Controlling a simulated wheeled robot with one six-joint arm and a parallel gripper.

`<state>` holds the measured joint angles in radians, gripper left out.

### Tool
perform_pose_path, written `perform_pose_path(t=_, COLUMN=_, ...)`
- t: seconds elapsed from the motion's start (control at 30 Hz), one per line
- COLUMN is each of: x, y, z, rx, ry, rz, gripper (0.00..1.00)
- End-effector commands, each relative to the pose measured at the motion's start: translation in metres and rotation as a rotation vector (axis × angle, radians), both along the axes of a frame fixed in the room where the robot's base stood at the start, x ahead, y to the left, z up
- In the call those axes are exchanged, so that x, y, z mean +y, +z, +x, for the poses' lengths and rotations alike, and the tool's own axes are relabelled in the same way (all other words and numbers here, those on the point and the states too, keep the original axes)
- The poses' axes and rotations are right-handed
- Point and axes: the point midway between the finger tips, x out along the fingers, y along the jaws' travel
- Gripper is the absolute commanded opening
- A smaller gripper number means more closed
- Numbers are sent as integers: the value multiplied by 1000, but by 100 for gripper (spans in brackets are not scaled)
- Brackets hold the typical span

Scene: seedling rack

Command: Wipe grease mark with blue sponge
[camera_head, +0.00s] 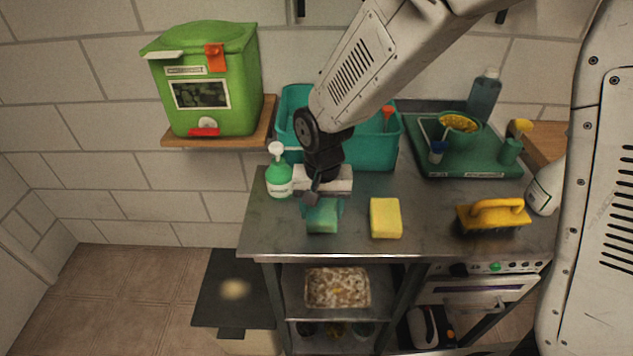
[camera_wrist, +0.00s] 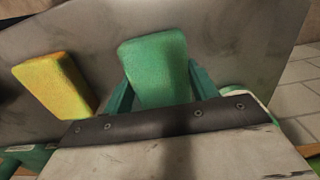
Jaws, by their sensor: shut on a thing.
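My gripper (camera_head: 322,204) is over the left front of the steel counter, shut on a blue-green sponge (camera_head: 322,220). In the wrist view the sponge (camera_wrist: 156,65) sits between the two teal fingers of my gripper (camera_wrist: 160,85) and sticks out past them. I cannot tell whether the sponge touches the counter or hangs just above it.
A yellow sponge (camera_head: 386,218) lies just right of my gripper. A green soap bottle (camera_head: 278,175) stands to its left, and a yellow-handled brush (camera_head: 492,216) lies further right. A teal tub (camera_head: 376,150) is behind. A green bin (camera_head: 205,95) stands on a wall shelf (camera_head: 230,141).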

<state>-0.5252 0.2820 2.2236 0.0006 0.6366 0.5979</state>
Motion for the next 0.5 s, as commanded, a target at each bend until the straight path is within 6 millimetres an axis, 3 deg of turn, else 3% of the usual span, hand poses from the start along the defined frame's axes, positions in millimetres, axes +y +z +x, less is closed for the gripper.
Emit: perform_pose_path(t=0.5, x=-5, y=49, z=2, rx=-3, ry=-8, rz=2, gripper=33)
